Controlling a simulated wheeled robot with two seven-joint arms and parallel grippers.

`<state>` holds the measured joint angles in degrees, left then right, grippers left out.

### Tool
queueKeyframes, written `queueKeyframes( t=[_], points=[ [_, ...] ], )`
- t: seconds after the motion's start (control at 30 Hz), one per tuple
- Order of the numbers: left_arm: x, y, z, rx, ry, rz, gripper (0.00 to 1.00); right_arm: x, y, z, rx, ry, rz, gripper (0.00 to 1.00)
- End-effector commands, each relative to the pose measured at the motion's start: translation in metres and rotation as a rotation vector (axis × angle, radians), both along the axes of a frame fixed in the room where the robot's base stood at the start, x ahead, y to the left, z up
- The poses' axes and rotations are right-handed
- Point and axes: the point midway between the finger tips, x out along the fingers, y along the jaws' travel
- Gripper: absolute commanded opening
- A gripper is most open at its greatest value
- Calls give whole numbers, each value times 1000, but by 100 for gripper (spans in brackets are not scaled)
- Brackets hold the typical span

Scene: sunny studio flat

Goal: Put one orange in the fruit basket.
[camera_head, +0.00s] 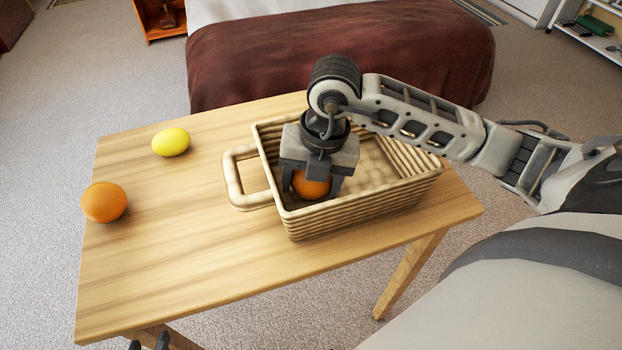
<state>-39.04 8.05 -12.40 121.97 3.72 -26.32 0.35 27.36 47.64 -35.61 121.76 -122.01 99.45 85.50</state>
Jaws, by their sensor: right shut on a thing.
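My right gripper (312,188) points down into the wicker fruit basket (361,214) and is shut on an orange (311,184). The orange is inside the basket's rim, in its left part; whether it touches the basket floor is hidden. The gripper covers the top of this orange. A second orange (104,202) lies on the wooden table near its left edge. Only the dark fingertips of my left gripper (149,343) show at the bottom left, below the table's front edge. They stand apart with nothing seen between them.
A yellow lemon (171,142) lies on the table (185,255) left of the basket. The basket's handle (232,180) sticks out to the left. The front left of the tabletop is clear. A bed with a brown cover (250,62) stands behind the table.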

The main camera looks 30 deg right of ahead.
Motion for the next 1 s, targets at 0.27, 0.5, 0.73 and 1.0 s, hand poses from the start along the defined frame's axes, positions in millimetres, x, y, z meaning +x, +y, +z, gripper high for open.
queueKeyframes(
  t=[0.27,0.5,0.73,1.0],
  points=[
    [1,0,-2,-3,-4,1,36,1,0,-2,1,-2,0,33],
    [2,0,1,-5,-7,1,36,0,0,-2,0,-1,0,70],
    [2,0,3,0,-7,1,36,1,0,6,1,-3,0,70],
    [1,1,3,3,-3,0,36,-3,-7,59,1,-9,-1,70]
  ],
)
